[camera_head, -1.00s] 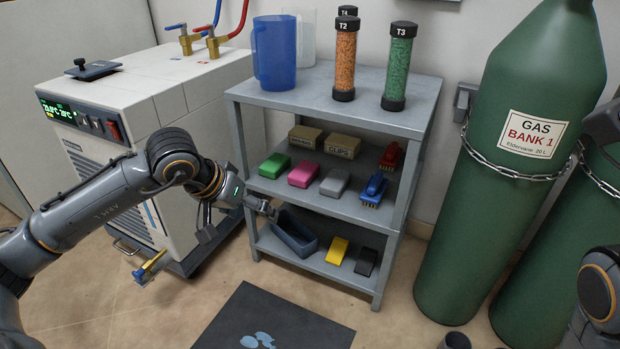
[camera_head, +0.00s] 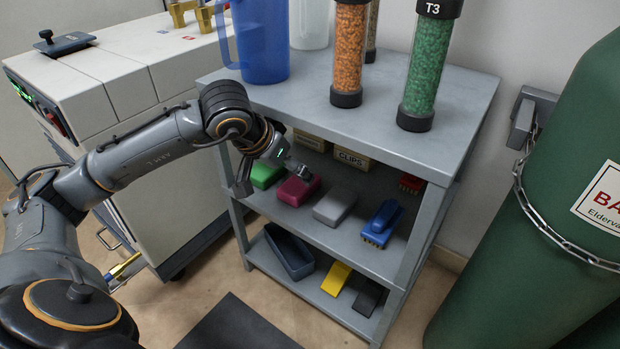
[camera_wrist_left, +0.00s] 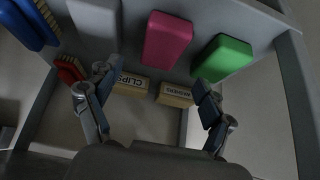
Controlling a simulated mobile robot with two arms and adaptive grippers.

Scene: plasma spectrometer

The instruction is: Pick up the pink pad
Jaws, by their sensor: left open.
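The pink pad (camera_head: 298,191) lies on the middle shelf of the grey rack, between a green pad (camera_head: 265,175) and a grey pad (camera_head: 334,206). My left gripper (camera_head: 270,178) is open and empty at the front of that shelf. One fingertip shows near the top of the pink pad, the other by the green pad. In the left wrist view the pink pad (camera_wrist_left: 167,40) is ahead of the spread fingers (camera_wrist_left: 153,92), with a visible gap to both. My right gripper is not in view.
A blue brush (camera_head: 382,222) and small boxes (camera_head: 351,159) share the shelf. The rack's top (camera_head: 300,110) hangs over it and carries a blue jug (camera_head: 260,40) and filled tubes (camera_head: 430,65). A blue-grey bin (camera_head: 289,252) sits below. A green gas cylinder (camera_head: 540,240) stands right.

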